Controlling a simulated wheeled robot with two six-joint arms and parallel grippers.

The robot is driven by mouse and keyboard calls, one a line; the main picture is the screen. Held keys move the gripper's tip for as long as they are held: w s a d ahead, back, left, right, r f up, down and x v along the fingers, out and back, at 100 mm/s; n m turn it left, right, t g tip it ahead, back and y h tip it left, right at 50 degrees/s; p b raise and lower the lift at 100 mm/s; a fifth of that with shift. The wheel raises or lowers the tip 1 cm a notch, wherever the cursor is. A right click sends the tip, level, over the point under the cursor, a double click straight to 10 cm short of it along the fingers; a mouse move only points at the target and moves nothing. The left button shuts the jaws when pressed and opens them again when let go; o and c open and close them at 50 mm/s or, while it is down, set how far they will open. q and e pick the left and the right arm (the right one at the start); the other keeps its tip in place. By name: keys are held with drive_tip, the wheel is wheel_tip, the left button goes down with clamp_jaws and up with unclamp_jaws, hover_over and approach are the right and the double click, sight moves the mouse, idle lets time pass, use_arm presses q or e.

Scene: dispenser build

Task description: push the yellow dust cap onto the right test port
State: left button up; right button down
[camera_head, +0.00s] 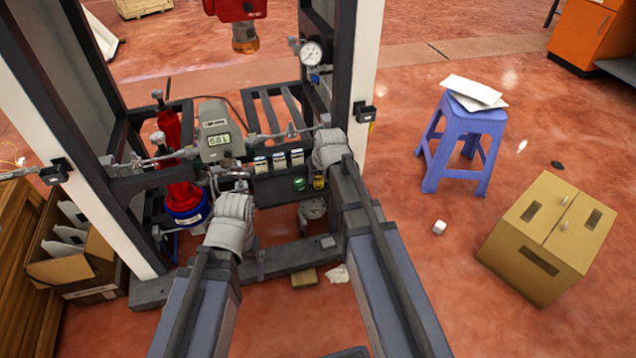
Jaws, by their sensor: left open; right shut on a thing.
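A small yellow piece, which looks like the yellow dust cap (319,182), shows just below and left of my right gripper (322,160), at the front of the dispenser frame. The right gripper is shut on it, as far as I can see; its own hand hides the fingertips. A green round piece (299,184) sits just left of the cap. The right test port cannot be made out behind the hand and cap, so I cannot tell if the cap touches it. My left gripper (229,185) is open near the pipework below the grey digital gauge (216,132), its fingers mostly hidden.
Three small labelled units (279,161) line the crossbar above the green piece. A red cylinder with a blue base (185,208) stands at left. Dark uprights with white faces (363,60) flank the work area. A blue stool (462,127) and cardboard box (545,235) stand right.

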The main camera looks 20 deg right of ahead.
sight(318, 179)
drive_tip(key=shift+r+p, duration=2.65)
drive_tip(key=shift+r, duration=0.1)
use_arm(q)
wheel_tip(318, 179, up, 5)
drive_tip(key=shift+r, duration=0.2)
